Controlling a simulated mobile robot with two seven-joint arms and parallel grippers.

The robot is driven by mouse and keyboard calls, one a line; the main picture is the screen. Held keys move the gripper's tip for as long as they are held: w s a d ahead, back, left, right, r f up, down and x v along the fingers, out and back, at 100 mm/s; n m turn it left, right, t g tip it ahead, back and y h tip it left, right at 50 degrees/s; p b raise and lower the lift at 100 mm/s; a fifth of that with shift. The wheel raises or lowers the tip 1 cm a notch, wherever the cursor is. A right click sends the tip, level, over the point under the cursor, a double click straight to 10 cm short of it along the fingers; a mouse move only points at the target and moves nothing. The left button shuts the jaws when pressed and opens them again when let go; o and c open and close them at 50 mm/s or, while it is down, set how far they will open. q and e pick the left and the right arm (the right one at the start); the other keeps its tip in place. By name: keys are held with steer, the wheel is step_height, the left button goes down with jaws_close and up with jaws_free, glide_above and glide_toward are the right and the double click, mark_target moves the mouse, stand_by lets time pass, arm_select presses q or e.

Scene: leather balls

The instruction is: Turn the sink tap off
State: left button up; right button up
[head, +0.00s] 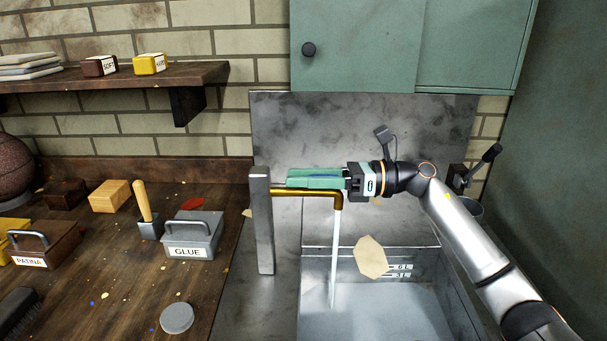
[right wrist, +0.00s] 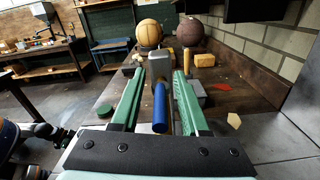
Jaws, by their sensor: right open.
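The sink tap has a grey upright post (head: 262,225) and a brass spout (head: 338,201). A stream of water (head: 334,255) falls from the spout into the metal sink (head: 375,325). My right gripper (head: 290,178) reaches in from the right just above the spout, its green fingers pointing at the post. In the right wrist view the fingers (right wrist: 158,74) are open, with a blue lever (right wrist: 160,108) between them and the grey post top (right wrist: 158,68) beyond. I cannot tell whether a finger touches the lever. My left gripper is out of view.
The wooden bench left of the sink holds a glue box (head: 193,240), a wooden-handled tool (head: 144,203), a patina box (head: 45,245) and a grey lid (head: 177,318). A tan scrap (head: 371,257) shows at the sink. A green cabinet (head: 365,45) hangs above.

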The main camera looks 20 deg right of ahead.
jaws_close()
stand_by(0.4)
stand_by(1.1)
